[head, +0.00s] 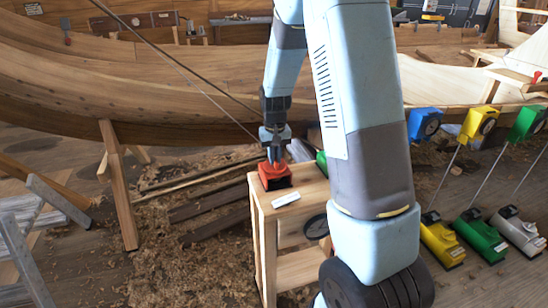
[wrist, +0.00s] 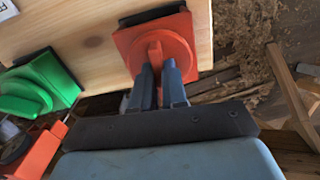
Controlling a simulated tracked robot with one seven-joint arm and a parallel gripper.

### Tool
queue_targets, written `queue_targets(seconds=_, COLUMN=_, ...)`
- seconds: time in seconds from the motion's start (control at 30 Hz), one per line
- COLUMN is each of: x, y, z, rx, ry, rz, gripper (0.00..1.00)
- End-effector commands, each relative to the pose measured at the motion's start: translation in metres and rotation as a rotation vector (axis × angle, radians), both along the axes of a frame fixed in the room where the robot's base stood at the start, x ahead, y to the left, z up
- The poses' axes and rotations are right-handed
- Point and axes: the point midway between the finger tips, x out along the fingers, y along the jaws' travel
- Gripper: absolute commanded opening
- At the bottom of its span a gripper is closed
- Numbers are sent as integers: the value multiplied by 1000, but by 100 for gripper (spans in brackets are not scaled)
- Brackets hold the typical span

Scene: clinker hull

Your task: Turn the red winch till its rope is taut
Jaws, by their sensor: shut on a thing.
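My gripper (wrist: 160,75) is shut on that raised grip, a finger on each side. In the head view a thin rope runs from the upper left down along the hull toward the winch. I cannot tell for sure whether it is taut.
A green winch (wrist: 40,88) sits beside the red one on the stand (head: 262,215). The wooden hull (head: 120,85) fills the back. Blue, yellow and green devices stand at right. A wooden prop (head: 118,185) and grey trestle (head: 40,240) stand left.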

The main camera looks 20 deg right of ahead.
Motion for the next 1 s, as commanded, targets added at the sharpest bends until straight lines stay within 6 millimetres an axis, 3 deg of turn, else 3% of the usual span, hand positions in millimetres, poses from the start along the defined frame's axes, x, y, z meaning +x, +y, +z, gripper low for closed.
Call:
queue_targets(seconds=0.6, x=2, y=0, z=1, rx=1, ry=-5, rz=-43, gripper=0)
queue_targets(seconds=0.63, x=2, y=0, z=1, rx=1, ry=-5, rz=-42, gripper=15)
queue_targets(seconds=0.8, x=1, y=0, z=1, rx=0, ry=-3, rz=-42, gripper=31)
queue_targets(seconds=0.9, x=1, y=0, z=1, rx=0, ry=-2, rz=-42, gripper=38)
queue_targets(seconds=1.0, x=1, y=0, z=0, rx=0, ry=-2, rz=-42, gripper=38)
